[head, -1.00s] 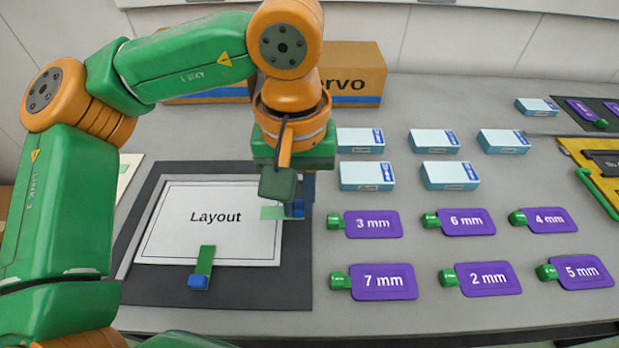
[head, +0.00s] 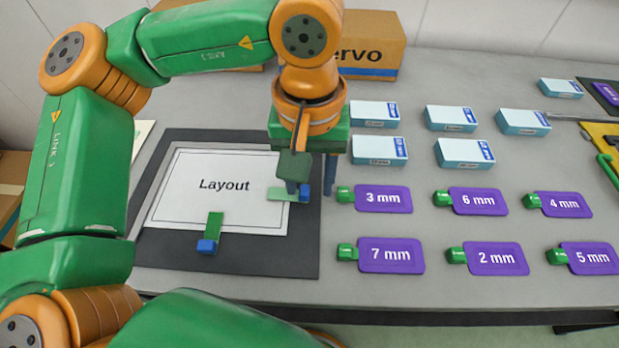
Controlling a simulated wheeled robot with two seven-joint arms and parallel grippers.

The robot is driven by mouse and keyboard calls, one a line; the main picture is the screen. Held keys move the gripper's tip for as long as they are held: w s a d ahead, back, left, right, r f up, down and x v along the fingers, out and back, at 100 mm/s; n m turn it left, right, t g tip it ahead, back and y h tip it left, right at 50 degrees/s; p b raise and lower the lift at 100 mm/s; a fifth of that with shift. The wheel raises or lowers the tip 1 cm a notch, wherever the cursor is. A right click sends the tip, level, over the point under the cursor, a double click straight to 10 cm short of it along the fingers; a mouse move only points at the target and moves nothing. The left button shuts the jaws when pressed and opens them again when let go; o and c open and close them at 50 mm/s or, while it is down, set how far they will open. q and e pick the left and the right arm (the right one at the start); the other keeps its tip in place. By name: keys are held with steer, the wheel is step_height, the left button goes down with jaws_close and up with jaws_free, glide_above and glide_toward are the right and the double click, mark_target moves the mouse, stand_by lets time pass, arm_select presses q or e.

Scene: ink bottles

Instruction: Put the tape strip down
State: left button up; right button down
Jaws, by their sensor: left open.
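A light green tape strip with a blue end (head: 281,194) lies across the right edge of the white Layout sheet (head: 225,207). My left gripper (head: 309,190) is open directly above the strip's blue end, its fingers pointing down. The fingers partly hide the strip, and I cannot tell whether they touch it. A second, darker green strip with a blue end (head: 213,230) lies over the sheet's lower edge. The sheet lies on a dark mat (head: 270,263). My right gripper is not in view.
Purple size tags with green ends, such as the 3 mm tag (head: 383,198) and 7 mm tag (head: 391,255), lie right of the mat. Several light blue boxes (head: 465,153) stand behind them. A cardboard box (head: 372,45) stands at the back.

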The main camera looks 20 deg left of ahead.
mark_target(310, 192)
arm_select(q)
step_height(310, 192, up, 11)
steer(key=p, duration=0.2)
steer(key=shift+r, duration=0.15)
